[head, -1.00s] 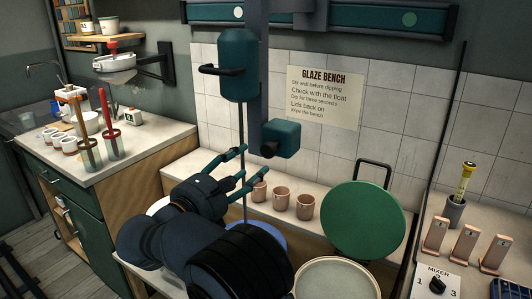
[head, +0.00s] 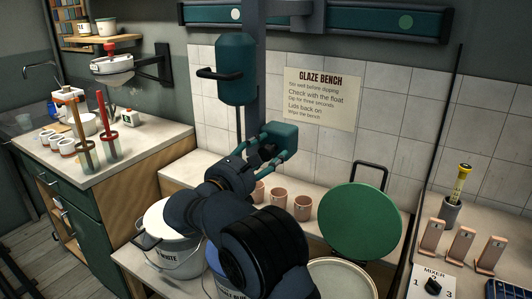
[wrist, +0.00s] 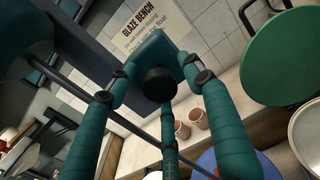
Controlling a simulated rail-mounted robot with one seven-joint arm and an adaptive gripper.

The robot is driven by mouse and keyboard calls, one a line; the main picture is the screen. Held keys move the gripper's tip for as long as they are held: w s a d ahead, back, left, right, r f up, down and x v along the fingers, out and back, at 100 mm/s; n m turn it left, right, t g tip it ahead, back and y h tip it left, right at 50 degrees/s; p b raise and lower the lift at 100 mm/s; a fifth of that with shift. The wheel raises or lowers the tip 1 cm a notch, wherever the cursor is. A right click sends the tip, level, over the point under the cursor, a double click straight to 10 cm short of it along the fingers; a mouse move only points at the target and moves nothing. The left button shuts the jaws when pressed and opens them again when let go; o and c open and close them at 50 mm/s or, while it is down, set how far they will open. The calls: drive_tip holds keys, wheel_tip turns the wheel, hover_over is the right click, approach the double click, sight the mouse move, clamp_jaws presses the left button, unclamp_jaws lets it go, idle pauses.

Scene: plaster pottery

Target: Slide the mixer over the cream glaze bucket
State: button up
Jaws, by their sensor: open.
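The mixer (head: 237,70) is a dark green cylinder with a black side handle, hanging from a wall rail (head: 330,20). Its thin shaft runs down toward the blue bucket (head: 211,280); my arm hides its lower end. A green block with a black knob (wrist: 160,84) sits at the bottom of the mixer's post. My gripper (head: 273,148) is open, its fingers on either side of this block; whether they touch it I cannot tell. A bucket with cream-coloured contents (head: 343,279) stands at the lower right, also in the wrist view (wrist: 307,128); its label is out of view.
Pink cups (head: 303,207) line the ledge behind. A round green lid (head: 361,222) leans behind the cream-filled bucket. A mixer dial (head: 433,286) is on the right counter.

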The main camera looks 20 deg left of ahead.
clamp_jaws()
idle(0.8)
